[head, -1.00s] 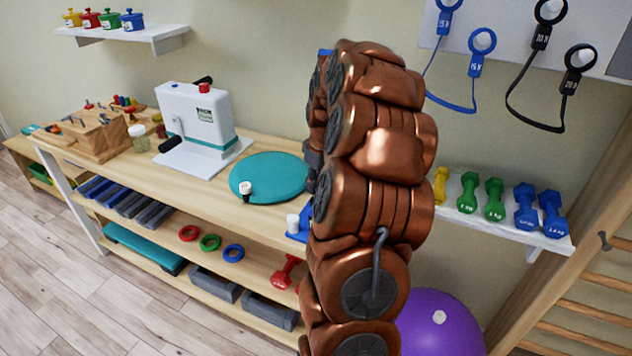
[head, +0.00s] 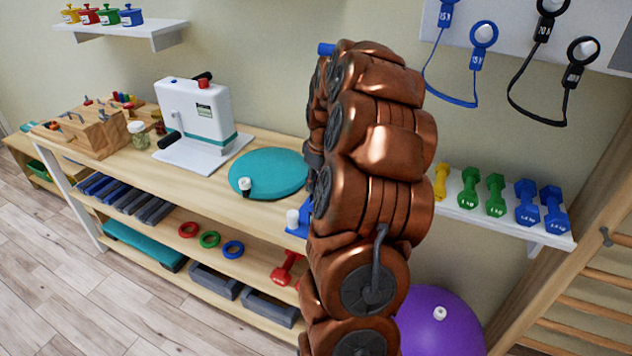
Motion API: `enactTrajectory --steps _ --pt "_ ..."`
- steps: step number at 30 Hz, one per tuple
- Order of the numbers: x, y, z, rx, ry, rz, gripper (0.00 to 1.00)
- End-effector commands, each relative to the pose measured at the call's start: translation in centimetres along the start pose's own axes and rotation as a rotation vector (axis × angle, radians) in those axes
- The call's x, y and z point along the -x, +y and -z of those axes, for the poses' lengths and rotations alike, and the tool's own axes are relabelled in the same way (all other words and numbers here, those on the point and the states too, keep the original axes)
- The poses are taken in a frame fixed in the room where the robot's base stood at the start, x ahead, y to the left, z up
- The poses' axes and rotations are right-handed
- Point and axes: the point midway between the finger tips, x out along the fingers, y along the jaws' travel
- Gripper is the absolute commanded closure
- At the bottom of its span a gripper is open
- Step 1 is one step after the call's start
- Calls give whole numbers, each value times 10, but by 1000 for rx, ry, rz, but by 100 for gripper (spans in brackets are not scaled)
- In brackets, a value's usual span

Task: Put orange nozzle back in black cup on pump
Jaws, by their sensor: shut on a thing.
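My copper-coloured arm rises through the middle of the head view and hides part of the bench behind it. My gripper is not visible; it appears to be hidden behind the arm. No orange nozzle can be made out, and I cannot pick out a pump with a black cup for certain. A blue part (head: 299,231) with a white cylinder (head: 293,217) shows at the bench edge, partly hidden by the arm. A small white piece with a dark base (head: 245,186) stands on the teal disc (head: 272,166).
A white machine (head: 211,112) and a wooden block board (head: 99,132) stand on the bench's (head: 200,186) left. Dumbbells (head: 495,194) line a wall shelf at right. A purple ball (head: 460,325) is below, wall bars (head: 595,262) far right. Open floor (head: 60,290) lies at lower left.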

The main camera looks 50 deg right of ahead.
Motion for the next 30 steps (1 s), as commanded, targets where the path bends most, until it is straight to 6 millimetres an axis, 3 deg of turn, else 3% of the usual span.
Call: enactTrajectory --steps 30 --pt "-8 0 -1 0 0 0 100"
